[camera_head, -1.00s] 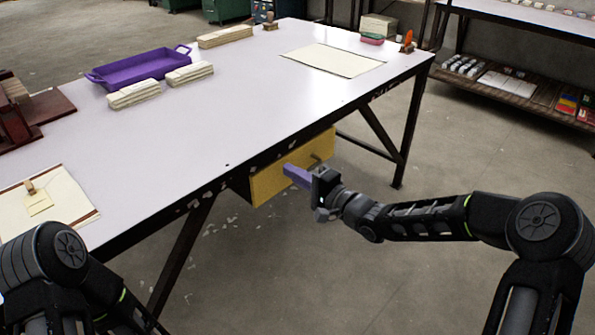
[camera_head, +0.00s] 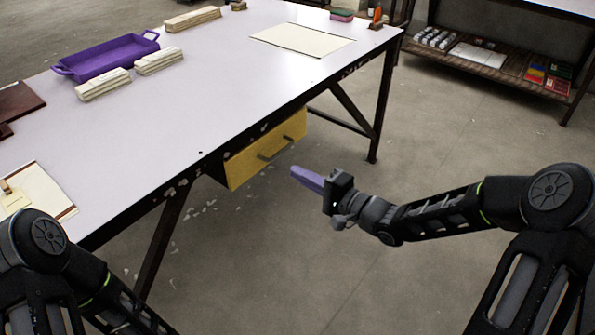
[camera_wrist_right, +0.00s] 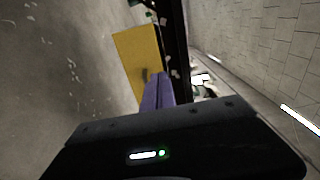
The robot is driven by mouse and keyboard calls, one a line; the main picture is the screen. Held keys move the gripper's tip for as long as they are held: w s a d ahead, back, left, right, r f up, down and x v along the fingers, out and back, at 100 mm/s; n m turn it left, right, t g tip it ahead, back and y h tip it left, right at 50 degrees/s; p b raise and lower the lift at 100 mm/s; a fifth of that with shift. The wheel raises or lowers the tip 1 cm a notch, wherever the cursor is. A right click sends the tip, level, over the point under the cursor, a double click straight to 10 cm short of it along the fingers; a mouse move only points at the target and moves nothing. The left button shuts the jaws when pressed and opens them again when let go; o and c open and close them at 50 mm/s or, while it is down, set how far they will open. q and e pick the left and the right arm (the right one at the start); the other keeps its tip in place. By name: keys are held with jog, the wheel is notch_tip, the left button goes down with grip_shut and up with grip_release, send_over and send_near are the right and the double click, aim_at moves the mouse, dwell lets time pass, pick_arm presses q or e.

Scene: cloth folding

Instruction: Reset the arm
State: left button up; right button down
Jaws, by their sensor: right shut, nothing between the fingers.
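My right gripper (camera_head: 307,179) is shut and empty, with purple fingers pointing left toward the table. It hangs in free air in front of the yellow drawer (camera_head: 262,150), apart from the drawer's handle (camera_head: 276,148). In the right wrist view the purple fingers (camera_wrist_right: 157,95) are together, with the yellow drawer (camera_wrist_right: 137,58) beyond them. The drawer front sits under the table edge and looks closed or nearly so. My left arm shows at the lower left, but its gripper is out of view.
The white table (camera_head: 200,120) carries a purple tray (camera_head: 105,55), folded cloths (camera_head: 158,61) and a flat cream cloth (camera_head: 300,39). A shelf (camera_head: 500,72) stands at the back right. The floor around my right arm is clear.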

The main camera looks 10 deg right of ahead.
dwell(0.3)
jog(key=s+d+f+n+g+h, duration=0.1)
jog(key=s+f+n+g+h, duration=0.15)
jog(key=f, duration=0.65)
jog(key=s+d+f+n+g+h, duration=0.1)
jog(key=s+d+f+n+h, duration=0.2)
jog(key=f, duration=0.5)
jog(key=s+a+f+n+g+h, duration=0.1)
jog(key=s+a+f+g, duration=0.2)
jog(key=s+f, duration=0.45)
jog(key=s+a+f+n+g+h, duration=0.1)
jog(key=s+a+f+g, duration=0.25)
jog(key=s, duration=0.65)
jog(key=s+a+f+g, duration=0.25)
jog(key=s+f, duration=0.35)
jog(key=s, duration=0.3)
notch_tip(320, 180, up, 27)
jog(key=a+p, duration=0.1)
jog(key=p, duration=2.5)
jog(key=shift+a+f+n, duration=0.15)
jog(key=shift+n, duration=0.2)
jog(key=shift+g, duration=0.25)
